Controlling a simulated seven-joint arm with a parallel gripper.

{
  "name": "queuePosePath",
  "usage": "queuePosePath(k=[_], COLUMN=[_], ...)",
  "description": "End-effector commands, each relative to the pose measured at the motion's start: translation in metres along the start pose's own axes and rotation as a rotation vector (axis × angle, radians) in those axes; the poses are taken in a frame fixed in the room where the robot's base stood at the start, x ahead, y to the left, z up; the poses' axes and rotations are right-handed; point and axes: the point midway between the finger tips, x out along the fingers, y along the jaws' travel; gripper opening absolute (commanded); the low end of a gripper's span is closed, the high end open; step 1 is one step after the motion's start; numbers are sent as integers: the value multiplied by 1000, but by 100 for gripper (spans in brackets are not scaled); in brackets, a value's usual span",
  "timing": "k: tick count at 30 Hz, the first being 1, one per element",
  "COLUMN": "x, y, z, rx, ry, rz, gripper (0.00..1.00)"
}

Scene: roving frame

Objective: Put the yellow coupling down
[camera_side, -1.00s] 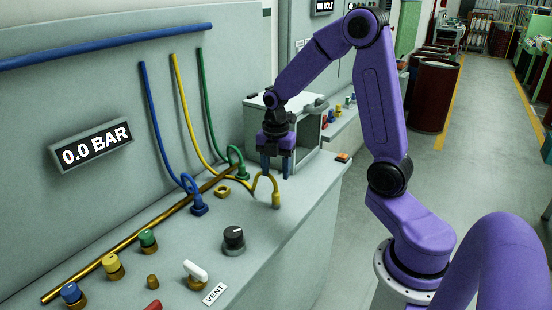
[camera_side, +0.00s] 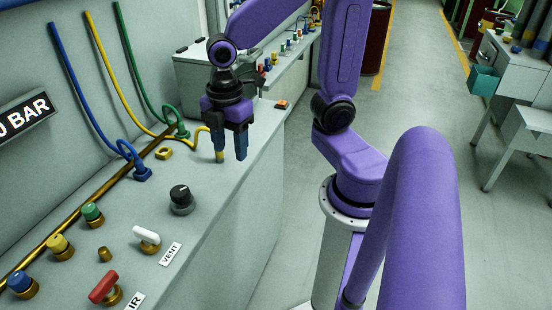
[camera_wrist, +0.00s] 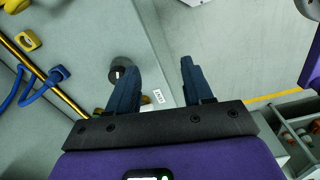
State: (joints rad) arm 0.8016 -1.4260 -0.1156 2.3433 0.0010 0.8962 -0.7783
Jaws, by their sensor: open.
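The yellow coupling (camera_side: 219,156) is at the end of the yellow hose (camera_side: 138,110) and stands upright on the grey bench. My gripper (camera_side: 231,155) is open and empty in the side view, with its fingers pointing down. The left finger overlaps the coupling's upper part in the picture; whether they touch I cannot tell.
A yellow nut (camera_side: 163,153) and a blue coupling (camera_side: 142,174) lie left on the bench. A black knob (camera_side: 181,199), a white valve handle (camera_side: 146,236) and coloured knobs stand nearer. A grey box (camera_side: 200,70) is behind my gripper. The bench's front edge is at right.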

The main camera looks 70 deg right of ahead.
Motion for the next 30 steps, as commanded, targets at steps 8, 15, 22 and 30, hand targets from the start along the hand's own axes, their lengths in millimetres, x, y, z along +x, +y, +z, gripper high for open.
queuePosePath(k=[8,15,22,30], x=[-2,-2,-2,-2], y=[-79,-111,-114,-114], z=[-5,1,2,1], rx=[189,290,306,305], ry=[12,15,15,15], rz=[-2,-6,-7,-7], gripper=[51,51,51,51])
